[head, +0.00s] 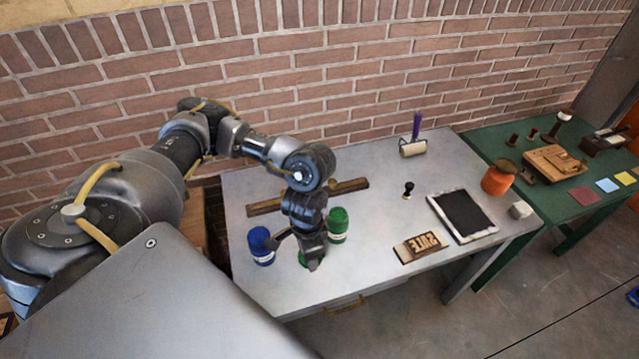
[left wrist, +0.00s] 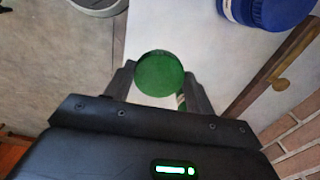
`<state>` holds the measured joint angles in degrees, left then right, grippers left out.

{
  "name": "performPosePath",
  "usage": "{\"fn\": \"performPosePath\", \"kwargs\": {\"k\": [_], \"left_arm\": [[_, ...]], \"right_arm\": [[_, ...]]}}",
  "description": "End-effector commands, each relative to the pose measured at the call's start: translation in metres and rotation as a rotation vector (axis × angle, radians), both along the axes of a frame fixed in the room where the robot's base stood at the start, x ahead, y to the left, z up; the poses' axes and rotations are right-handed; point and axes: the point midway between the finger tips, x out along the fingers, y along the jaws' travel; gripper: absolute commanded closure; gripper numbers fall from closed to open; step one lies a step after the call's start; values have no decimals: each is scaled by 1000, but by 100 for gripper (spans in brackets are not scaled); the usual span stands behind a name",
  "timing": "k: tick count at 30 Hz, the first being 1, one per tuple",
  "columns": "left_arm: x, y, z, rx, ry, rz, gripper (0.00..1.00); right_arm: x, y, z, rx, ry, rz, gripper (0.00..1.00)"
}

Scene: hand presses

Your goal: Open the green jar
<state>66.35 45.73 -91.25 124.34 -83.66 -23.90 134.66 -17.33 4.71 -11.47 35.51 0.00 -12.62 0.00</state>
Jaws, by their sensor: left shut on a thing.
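My left gripper (head: 312,262) points down at the front left of the grey table and is shut on a round green lid-like thing (left wrist: 160,73). The green disc sits between both fingertips in the left wrist view. A bit of green (head: 303,258) shows beside the fingers in the head view. I cannot tell whether a jar body is under it. A green jar (head: 337,225) with a pale label stands upright just right of the gripper, partly behind it. I cannot tell if its top is closed. My right gripper is not in view.
A blue jar (head: 261,246) stands close left of the gripper and shows in the left wrist view (left wrist: 268,10). A wooden strip (head: 345,187) lies behind. Right are a letter block (head: 418,246), a black stamp (head: 408,189) and a dark slab (head: 462,215).

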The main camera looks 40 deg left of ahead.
Motion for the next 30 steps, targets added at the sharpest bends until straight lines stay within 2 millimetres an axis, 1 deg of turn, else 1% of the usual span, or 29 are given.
{"fn": "performPosePath", "kwargs": {"k": [1,5,10,12,13,15,17,21,26,29,30], "left_arm": [[5,7,-7,2,3,9,73],[26,31,-22,4,5,15,73],[57,62,-42,2,6,13,73],[65,69,-60,1,7,11,73],[68,73,-65,0,7,11,73],[76,79,-76,0,6,9,73],[80,84,-82,0,4,7,73],[87,90,-89,1,3,3,73],[88,91,-91,1,3,2,73],[92,96,-99,3,4,4,73],[91,95,-102,2,6,2,73]], "right_arm": [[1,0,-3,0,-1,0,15],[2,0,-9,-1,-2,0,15],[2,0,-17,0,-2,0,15],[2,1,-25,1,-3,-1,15],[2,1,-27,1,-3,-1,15],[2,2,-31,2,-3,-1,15],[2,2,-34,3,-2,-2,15],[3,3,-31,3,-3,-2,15],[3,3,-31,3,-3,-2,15],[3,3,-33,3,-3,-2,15],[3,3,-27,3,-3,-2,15]]}}
